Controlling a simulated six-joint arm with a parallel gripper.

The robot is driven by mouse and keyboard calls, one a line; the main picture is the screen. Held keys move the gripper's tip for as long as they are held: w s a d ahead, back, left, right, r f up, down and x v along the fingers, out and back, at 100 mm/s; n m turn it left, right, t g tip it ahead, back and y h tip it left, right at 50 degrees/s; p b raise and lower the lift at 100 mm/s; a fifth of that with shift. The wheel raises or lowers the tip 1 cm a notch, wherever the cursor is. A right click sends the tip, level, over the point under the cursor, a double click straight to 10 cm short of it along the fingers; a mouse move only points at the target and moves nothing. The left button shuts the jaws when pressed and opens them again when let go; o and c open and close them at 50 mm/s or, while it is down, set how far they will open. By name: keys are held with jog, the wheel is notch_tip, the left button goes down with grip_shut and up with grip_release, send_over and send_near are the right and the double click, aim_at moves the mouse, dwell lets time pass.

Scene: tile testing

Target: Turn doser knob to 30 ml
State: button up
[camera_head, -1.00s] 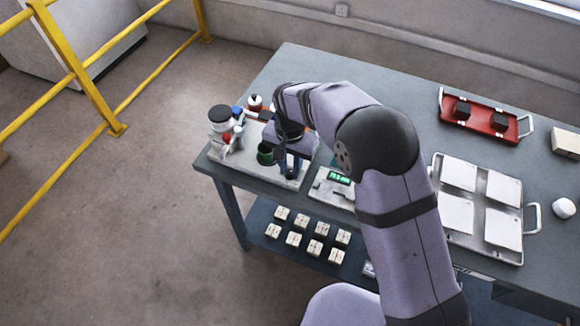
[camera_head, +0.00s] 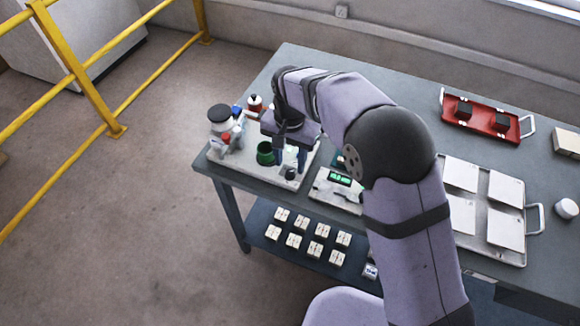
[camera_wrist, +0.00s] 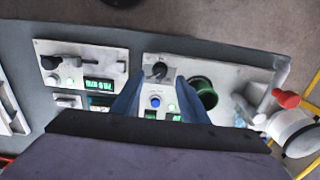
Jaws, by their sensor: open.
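A dark knob (camera_wrist: 158,70) sits on a light panel of the doser plate in the wrist view, with a blue button (camera_wrist: 155,102) and a lit green display on the same panel. The knob also shows in the head view (camera_head: 291,173) at the plate's front edge. My gripper (camera_wrist: 160,77) is open and empty, its two blue fingers either side of the panel with the knob near their tips. In the head view my gripper (camera_head: 290,158) hangs over the plate, just behind the knob. The knob's scale marks are too small to read.
A green cup (camera_head: 265,153) stands just left of my gripper. A white jar with a dark lid (camera_head: 220,118) and red and blue parts stand farther left. A second device with a green display (camera_head: 340,178) is to the right. A tray of tiles (camera_head: 523,228) is farther right.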

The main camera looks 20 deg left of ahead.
aim_at(292, 172)
jog(key=shift+r+b, duration=0.35)
jog(key=shift+r, duration=1.55)
jog(key=shift+w+d, duration=0.1)
jog(key=shift+d, duration=0.2)
jog(key=w+d, duration=0.1)
jog(key=d, duration=1.1)
jog(key=s+d+f, duration=0.1)
jog(key=s+d, duration=0.6)
jog(key=d, duration=0.4)
jog(key=s+d+f, duration=0.1)
jog(key=s+d, duration=0.6)
jog(key=d, duration=0.4)
jog(key=shift+s+d+f, duration=0.25)
jog(key=shift+s+f, duration=0.1)
jog(key=shift+f, duration=0.05)
